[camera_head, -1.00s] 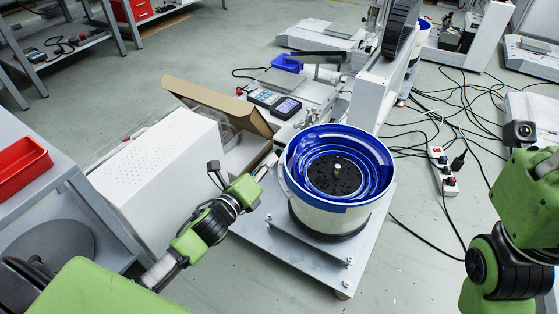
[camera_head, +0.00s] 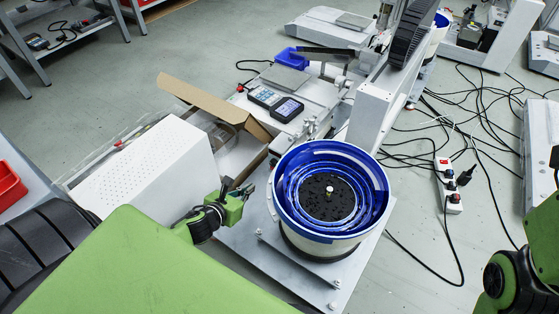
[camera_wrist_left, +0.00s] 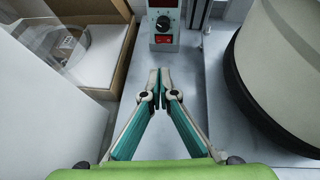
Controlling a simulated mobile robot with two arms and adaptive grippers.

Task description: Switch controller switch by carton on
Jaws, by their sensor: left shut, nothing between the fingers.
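In the left wrist view, the controller (camera_wrist_left: 164,22) is a light box with a round black knob and a red rocker switch (camera_wrist_left: 163,40) below it, standing at the top centre. I cannot tell the switch's position. My left gripper (camera_wrist_left: 160,76) is shut and empty; its fingertips point at the controller from a short distance and do not touch it. The open brown carton (camera_wrist_left: 117,62) stands just left of the controller. In the head view, my left gripper (camera_head: 246,190) is between the carton (camera_head: 237,112) and the feeder bowl. My right gripper is out of view.
The blue-rimmed feeder bowl (camera_head: 331,190) stands close right of my left gripper on a grey base plate (camera_head: 270,262). A white perforated box (camera_head: 150,168) is on the left. Cables and a power strip (camera_head: 448,185) lie on the floor at right.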

